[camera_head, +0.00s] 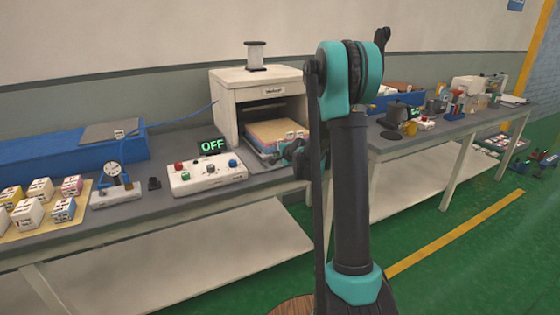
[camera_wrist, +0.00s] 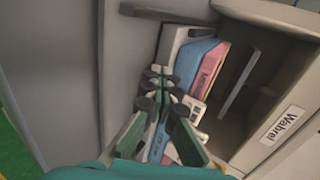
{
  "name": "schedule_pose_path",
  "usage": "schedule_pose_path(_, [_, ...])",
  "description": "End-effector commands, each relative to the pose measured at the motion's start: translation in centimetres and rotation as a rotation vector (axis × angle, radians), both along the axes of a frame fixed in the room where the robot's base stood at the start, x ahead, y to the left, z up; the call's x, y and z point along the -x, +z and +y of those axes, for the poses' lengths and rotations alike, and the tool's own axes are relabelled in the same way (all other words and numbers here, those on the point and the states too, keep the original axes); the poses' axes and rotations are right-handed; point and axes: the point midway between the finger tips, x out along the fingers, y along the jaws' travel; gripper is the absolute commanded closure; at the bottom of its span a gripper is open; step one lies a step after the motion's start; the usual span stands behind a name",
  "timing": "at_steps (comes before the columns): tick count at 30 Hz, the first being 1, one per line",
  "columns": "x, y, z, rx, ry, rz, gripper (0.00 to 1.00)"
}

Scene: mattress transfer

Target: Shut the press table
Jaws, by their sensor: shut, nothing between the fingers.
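The press (camera_head: 228,100) is a cream box with an open front and a label, standing on the grey bench. Its press table (camera_head: 254,149) sticks out of the opening and bears a layered blue, pink and yellowish block (camera_head: 272,131). The block also shows in the wrist view (camera_wrist: 207,70), beside the press's labelled frame (camera_wrist: 262,148). My gripper (camera_head: 291,152) is shut and empty at the front right of the press table. In the wrist view its fingers (camera_wrist: 163,88) are close to the table's front; I cannot tell whether they touch it.
A control box (camera_head: 207,174) with knobs and an "OFF" display (camera_head: 212,146) stand left of the press. A gauge stand (camera_head: 115,185) and labelled cubes (camera_head: 40,205) are farther left. Another cluttered bench (camera_head: 420,148) stands right. Green floor is clear in front.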

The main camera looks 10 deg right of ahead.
Motion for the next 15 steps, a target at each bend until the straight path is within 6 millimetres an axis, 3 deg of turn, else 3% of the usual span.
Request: schedule_pose_path(15, [-13.6, 0.0, 4.4, 0.000, 0.001, 0.000, 1.00])
